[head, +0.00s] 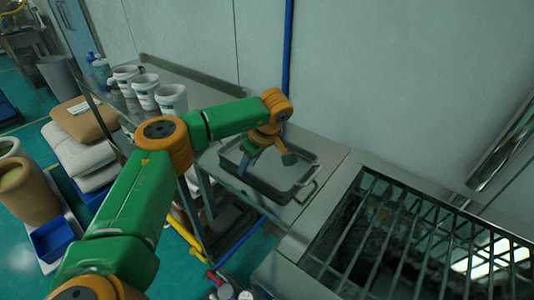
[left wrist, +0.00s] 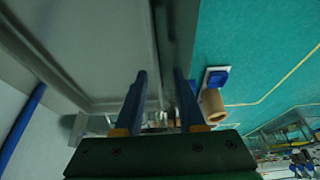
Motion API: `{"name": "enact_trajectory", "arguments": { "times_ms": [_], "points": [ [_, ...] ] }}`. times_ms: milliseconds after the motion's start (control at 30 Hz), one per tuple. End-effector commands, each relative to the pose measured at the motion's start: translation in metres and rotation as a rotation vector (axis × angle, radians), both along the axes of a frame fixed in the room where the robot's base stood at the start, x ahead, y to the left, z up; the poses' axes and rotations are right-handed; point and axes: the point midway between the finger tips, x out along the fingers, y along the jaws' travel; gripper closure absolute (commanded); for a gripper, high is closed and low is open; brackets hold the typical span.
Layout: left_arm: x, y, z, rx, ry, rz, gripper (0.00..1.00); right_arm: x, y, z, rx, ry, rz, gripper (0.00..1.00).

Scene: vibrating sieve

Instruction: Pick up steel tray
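The steel tray (head: 300,186) is a shallow grey rectangular pan with wire handles at its ends. It lies on the steel table between the white cups and the sieve. My left gripper (head: 265,161) is over the tray in the head view, at its far-left part. In the left wrist view its two blue fingers (left wrist: 160,90) stand apart. The tray's rim (left wrist: 155,50) runs between them in that picture; contact cannot be told. My right gripper is in neither view.
The sieve's barred grate (head: 400,240) stands right of the tray. Several white cups (head: 146,91) stand on the steel table at the left. A wall with a blue pipe (head: 287,45) is behind.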

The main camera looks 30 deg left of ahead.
Motion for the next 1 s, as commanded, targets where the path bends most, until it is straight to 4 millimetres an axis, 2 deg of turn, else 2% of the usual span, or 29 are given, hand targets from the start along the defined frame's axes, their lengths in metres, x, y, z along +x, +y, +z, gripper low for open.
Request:
{"name": "enact_trajectory", "arguments": {
  "times_ms": [133, 300, 333, 467, 1000],
  "points": [
    [0.000, 0.005, -0.015, -0.001, 0.000, -0.001, 0.61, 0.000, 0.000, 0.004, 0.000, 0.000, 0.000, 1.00],
    [0.001, 0.006, -0.017, -0.002, -0.001, -0.002, 0.61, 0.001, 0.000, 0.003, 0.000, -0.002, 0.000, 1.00],
    [0.001, 0.006, -0.017, -0.002, -0.001, -0.002, 0.64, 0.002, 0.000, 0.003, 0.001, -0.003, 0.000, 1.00],
    [0.001, 0.006, -0.017, -0.002, -0.002, -0.001, 0.99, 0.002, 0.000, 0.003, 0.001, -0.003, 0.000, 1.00],
    [0.001, 0.005, -0.016, -0.003, -0.002, -0.001, 1.00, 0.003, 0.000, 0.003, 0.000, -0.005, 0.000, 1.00]
  ]
}}
